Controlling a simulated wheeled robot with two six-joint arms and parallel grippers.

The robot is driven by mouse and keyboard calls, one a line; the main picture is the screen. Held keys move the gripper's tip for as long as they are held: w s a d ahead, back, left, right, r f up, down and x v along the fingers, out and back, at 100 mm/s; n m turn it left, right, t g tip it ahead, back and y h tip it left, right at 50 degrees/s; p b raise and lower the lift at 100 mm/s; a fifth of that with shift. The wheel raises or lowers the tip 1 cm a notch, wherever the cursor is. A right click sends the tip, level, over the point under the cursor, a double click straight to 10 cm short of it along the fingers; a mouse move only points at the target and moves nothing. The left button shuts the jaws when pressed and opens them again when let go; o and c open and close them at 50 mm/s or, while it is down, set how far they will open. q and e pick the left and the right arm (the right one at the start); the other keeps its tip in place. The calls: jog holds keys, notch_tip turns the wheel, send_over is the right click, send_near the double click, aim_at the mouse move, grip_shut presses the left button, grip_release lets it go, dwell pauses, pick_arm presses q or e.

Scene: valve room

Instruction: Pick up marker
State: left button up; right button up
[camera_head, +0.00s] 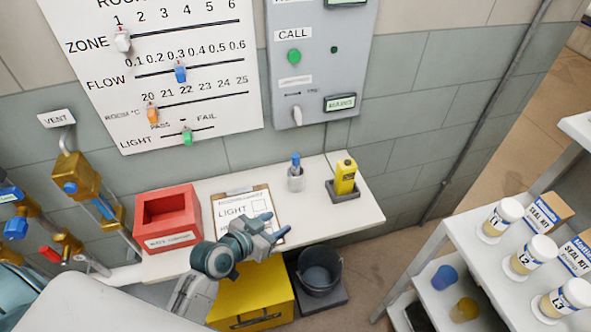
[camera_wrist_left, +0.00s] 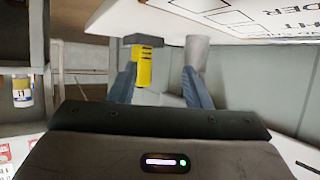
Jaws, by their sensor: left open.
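The marker (camera_head: 295,160) shows its blue end in the head view. It stands upright in a small grey cup (camera_head: 296,183) on the white shelf, near the wall. My left gripper (camera_head: 276,225) is open and empty, over the right side of the clipboard (camera_head: 228,209), in front of the cup and apart from it. In the left wrist view, which looks upside down, my open fingers (camera_wrist_left: 158,72) show, with a grey cylinder (camera_wrist_left: 197,48), likely the cup, beyond the right finger. I cannot make out the marker there. My right gripper is not in view.
A red box (camera_head: 168,218) stands left of the clipboard. A yellow case (camera_head: 252,293) and a black bucket (camera_head: 319,268) are below. The shelf between cup and tray is clear.

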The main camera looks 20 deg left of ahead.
aim_at(294, 162)
pick_arm(q)
jog(key=w+r+t, duration=0.1)
jog(key=w+t, duration=0.1)
jog(key=w, duration=0.4)
jog(key=w+r+n+t+y+p, duration=0.1)
jog(key=w+t, duration=0.1)
jog(key=w, duration=0.5)
jog(key=w+r+n+t+p, duration=0.1)
jog(key=w+r, duration=0.1)
jog(key=w, duration=0.4)
jog(key=shift+w+a+t+y, duration=0.15)
jog(key=shift+w+t+y, duration=0.1)
jog(key=shift+t+y, duration=0.15)
jog(key=shift+s, duration=0.1)
jog(key=c, duration=0.3)
grip_shut()
